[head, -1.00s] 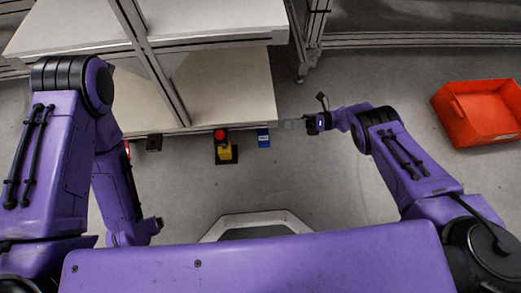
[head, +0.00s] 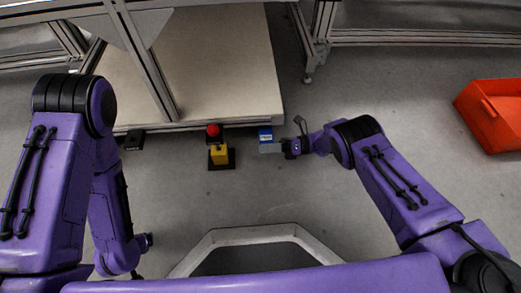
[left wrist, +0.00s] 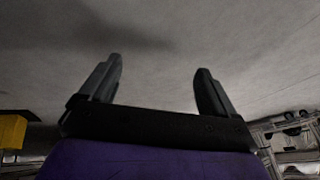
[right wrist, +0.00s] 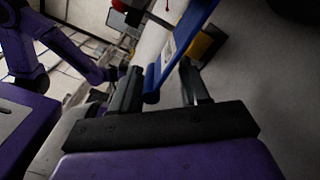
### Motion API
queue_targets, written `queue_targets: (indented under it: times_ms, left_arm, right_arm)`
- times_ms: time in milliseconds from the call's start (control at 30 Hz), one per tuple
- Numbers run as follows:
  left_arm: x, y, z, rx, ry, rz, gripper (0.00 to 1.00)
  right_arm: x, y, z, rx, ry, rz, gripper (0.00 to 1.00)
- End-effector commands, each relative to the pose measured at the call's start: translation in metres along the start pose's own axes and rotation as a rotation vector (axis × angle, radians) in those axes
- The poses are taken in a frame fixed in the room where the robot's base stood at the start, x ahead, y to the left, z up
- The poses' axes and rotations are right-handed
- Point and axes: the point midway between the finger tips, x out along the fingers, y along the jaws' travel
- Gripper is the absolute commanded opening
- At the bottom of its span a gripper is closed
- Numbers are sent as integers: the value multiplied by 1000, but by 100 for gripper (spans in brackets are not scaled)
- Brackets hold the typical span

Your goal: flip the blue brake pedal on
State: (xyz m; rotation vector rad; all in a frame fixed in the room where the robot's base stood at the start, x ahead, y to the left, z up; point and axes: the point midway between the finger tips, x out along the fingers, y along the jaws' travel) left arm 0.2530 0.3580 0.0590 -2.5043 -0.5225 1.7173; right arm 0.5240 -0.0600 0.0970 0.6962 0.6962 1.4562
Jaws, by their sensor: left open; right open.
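The blue brake pedal (head: 265,134) sits at the front edge of the low pale platform in the head view. It also shows in the right wrist view (right wrist: 180,42) as a long blue bar with a pale label, its near end reaching between the fingers. My right gripper (head: 271,148) is open right at the pedal; whether a finger touches it I cannot tell. In the right wrist view the open fingers (right wrist: 158,72) stand on either side of the bar's end. My left gripper (head: 148,240) is low at the left; its open, empty fingers (left wrist: 158,68) show over bare floor.
A yellow block (head: 219,156) with a red knob (head: 213,130) stands on a dark base left of the blue pedal. A black piece (head: 134,140) lies farther left at the platform (head: 225,75) edge. An orange bin (head: 492,112) is on the floor at right. Floor between is clear.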

Motion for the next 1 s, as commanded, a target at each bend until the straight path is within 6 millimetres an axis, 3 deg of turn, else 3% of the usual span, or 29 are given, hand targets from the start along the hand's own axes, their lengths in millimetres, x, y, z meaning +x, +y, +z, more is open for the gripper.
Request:
queue_targets:
  times_ms: [133, 400, 567, 767, 1000]
  left_arm:
    - [4, 7, -5, -55, 29, 2, 90]
    - [3, 8, -6, -68, 35, 2, 90]
    - [3, 8, -6, -67, 35, 2, 90]
    - [2, 8, -6, -65, 34, 2, 90]
    - [7, 13, -8, -107, 56, 4, 90]
  right_arm:
    - [15, -1, -1, 1, 1, 1, 45]
    - [18, 0, 0, 2, 0, 0, 45]
    - [18, 0, 0, 1, 0, 0, 0]
    - [18, -2, 0, -22, -2, -1, 0]
    - [17, -30, -11, -364, -5, -1, 0]
